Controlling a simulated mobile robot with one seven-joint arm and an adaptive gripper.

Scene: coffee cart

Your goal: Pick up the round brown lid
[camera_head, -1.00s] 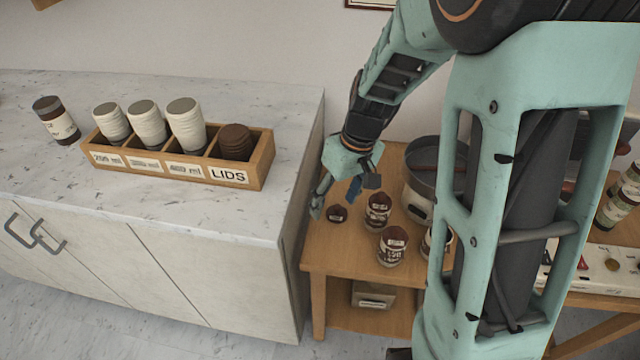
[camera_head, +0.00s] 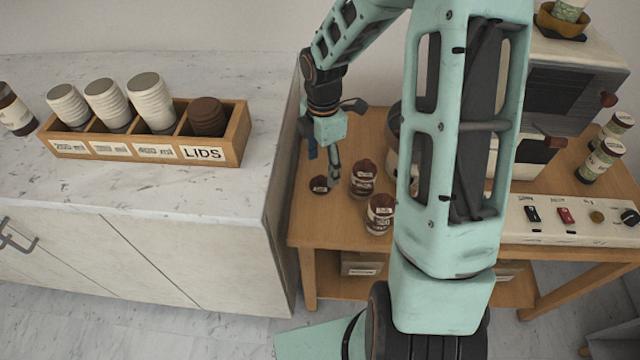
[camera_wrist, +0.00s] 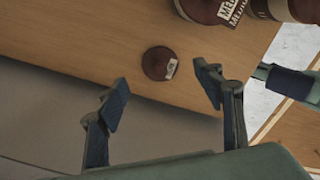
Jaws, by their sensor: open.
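A small round brown lid (camera_head: 319,184) with a pale label lies flat on the wooden table, near its left edge. In the wrist view the lid (camera_wrist: 157,63) lies on bare wood just beyond my fingertips. My gripper (camera_head: 323,162) is open and empty, above and close to the lid. In the wrist view the two fingers of my gripper (camera_wrist: 162,84) stand wide apart, one to each side of the lid and not touching it. A stack of brown lids (camera_head: 207,116) also sits in the LIDS compartment of the wooden box (camera_head: 160,155).
Two brown-capped jars (camera_head: 363,179) (camera_head: 379,214) stand right of the lid. A marble counter (camera_head: 120,190) rises left of the table. The box holds stacks of pale cups (camera_head: 150,100). A coffee machine (camera_head: 575,90) stands at the right.

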